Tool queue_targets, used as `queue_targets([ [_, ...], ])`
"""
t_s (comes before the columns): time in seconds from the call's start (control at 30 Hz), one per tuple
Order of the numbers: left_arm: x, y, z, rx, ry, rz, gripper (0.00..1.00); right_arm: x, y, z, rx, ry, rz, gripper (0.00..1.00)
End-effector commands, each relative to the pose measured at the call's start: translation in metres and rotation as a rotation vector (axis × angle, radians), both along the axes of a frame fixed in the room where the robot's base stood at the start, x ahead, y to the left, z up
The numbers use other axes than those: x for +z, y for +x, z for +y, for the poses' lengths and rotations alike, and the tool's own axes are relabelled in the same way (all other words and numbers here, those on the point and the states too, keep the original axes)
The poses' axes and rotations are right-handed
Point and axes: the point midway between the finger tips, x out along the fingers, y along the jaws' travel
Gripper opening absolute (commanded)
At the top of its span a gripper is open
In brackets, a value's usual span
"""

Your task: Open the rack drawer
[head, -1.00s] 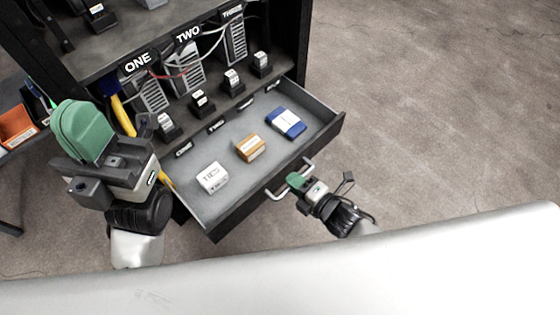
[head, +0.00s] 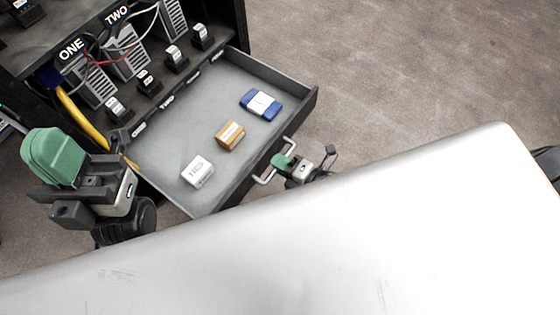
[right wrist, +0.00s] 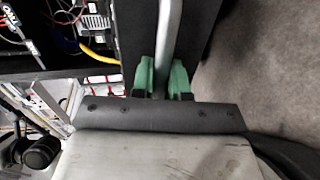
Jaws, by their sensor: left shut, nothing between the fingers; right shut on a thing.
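The rack drawer (head: 302,98) is pulled out of the dark rack (head: 238,30), and its grey inside shows. Its light metal handle (head: 262,180) is on the front face. My right gripper (head: 284,162) is shut on the handle. In the right wrist view its green fingers (right wrist: 161,78) are on both sides of the handle bar (right wrist: 167,40). My left gripper (head: 55,157) is shut and empty, left of the drawer. In the drawer lie a white box (head: 197,171), an orange-brown box (head: 230,135) and a blue and white box (head: 261,104).
Several small black devices stand on the shelf behind the drawer, below panels labelled ONE (head: 70,49) and TWO (head: 117,15). Loose cables and a yellow cable (head: 80,118) hang at the left. The carpet floor (head: 420,60) to the right is clear.

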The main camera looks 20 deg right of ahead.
Motion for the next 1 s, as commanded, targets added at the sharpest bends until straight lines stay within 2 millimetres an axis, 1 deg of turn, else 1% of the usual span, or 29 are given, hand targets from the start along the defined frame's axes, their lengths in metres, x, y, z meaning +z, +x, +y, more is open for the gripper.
queue_targets([
  [0.03,0.0,0.0,0.0,0.0,0.0,0.0,0.0,-0.001,0.0,-0.001,-0.002,-0.001,0.001,0.0],
  [0.07,0.0,0.0,0.0,0.0,0.0,0.0,0.0,-0.001,0.0,-0.001,-0.002,-0.001,0.001,0.18],
  [0.2,0.0,0.0,0.0,0.0,0.0,0.0,0.0,-0.001,0.0,-0.001,-0.001,-0.001,0.002,0.39],
  [0.47,0.0,0.0,0.0,0.0,0.0,0.0,0.0,0.0,0.0,-0.001,-0.001,-0.001,0.001,0.39],
  [0.57,0.003,0.0,0.0,0.0,0.0,0.0,0.0,0.002,-0.004,-0.003,-0.001,-0.001,0.002,0.39],
  [0.67,0.008,-0.001,0.0,0.0,-0.002,-0.005,0.0,0.005,-0.015,-0.011,-0.002,-0.002,0.005,0.39],
  [0.9,0.018,-0.003,0.001,0.0,-0.003,0.015,0.0,0.015,-0.055,-0.039,-0.002,-0.002,0.006,0.39],
  [1.0,0.021,-0.003,0.001,0.0,-0.002,0.02,0.0,0.018,-0.068,-0.049,-0.002,-0.002,0.004,0.39],
])
